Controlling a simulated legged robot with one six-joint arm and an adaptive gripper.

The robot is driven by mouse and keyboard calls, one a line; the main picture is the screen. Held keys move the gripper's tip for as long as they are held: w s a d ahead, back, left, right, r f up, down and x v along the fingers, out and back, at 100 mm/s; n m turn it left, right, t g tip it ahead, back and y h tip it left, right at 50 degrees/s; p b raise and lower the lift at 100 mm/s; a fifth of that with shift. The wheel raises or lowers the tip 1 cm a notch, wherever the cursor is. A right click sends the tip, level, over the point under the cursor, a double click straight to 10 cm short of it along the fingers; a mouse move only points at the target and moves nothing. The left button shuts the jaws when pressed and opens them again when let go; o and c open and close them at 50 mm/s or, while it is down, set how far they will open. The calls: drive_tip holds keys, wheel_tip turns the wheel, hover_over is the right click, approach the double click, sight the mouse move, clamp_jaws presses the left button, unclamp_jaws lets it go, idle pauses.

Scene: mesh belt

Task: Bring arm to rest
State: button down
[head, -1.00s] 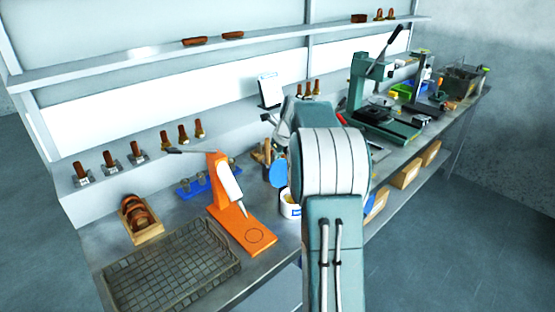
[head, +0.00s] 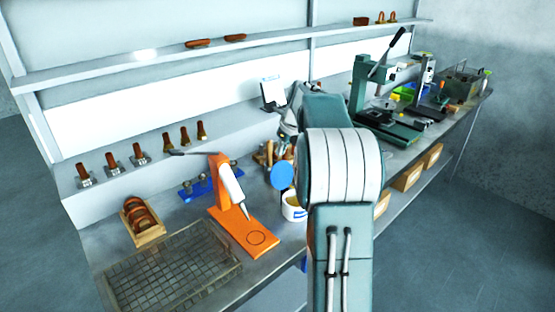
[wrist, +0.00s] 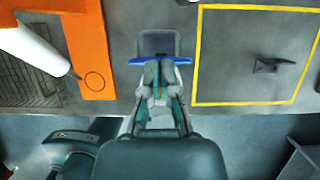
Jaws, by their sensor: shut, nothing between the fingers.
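My gripper (wrist: 158,85) is in the middle of the wrist view. Its fingers are together, with nothing seen held between them. It hangs over the front part of the bench, between an orange stand (wrist: 88,45) on the left and a yellow-outlined area (wrist: 197,50) on the right. A grey pad (wrist: 160,43) with a blue edge shows just beyond the fingertips; whether they touch it I cannot tell. In the head view my arm covers the fingers, and its links rise in the middle over the bench edge.
The orange stand (head: 245,232) holds a white tube near a wire mesh tray (head: 180,265). A white tub (head: 293,208) and a blue disc (head: 282,176) sit close to my arm. A green press (head: 385,125) stands farther right. The floor at right is clear.

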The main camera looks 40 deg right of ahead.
drive_tip(key=v, duration=0.6)
drive_tip(key=shift+r, duration=0.3)
drive_tip(key=shift+s, duration=0.15)
drive_tip(key=s+a+r+n, duration=0.2)
drive_tip(key=s+a+n, duration=0.4)
drive_tip(key=a+n, duration=0.4)
drive_tip(key=s+a+r+n, duration=0.1)
drive_tip(key=s+a+n, duration=0.55)
drive_tip(key=a, duration=0.65)
drive_tip(key=s+a+f+n, duration=0.4)
drive_tip(key=s+n, duration=0.3)
drive_tip(key=n, duration=0.2)
drive_tip(key=s+a+f+n+t, duration=0.1)
drive_tip(key=s+a+f+n, duration=0.3)
drive_tip(key=s+n, duration=0.3)
drive_tip(key=shift+a+f+n+h, duration=0.25)
drive_tip(key=shift+a+n, duration=0.45)
drive_tip(key=shift+n, duration=0.45)
drive_tip(key=shift+s+d+r, duration=0.1)
drive_tip(key=shift+d, duration=0.05)
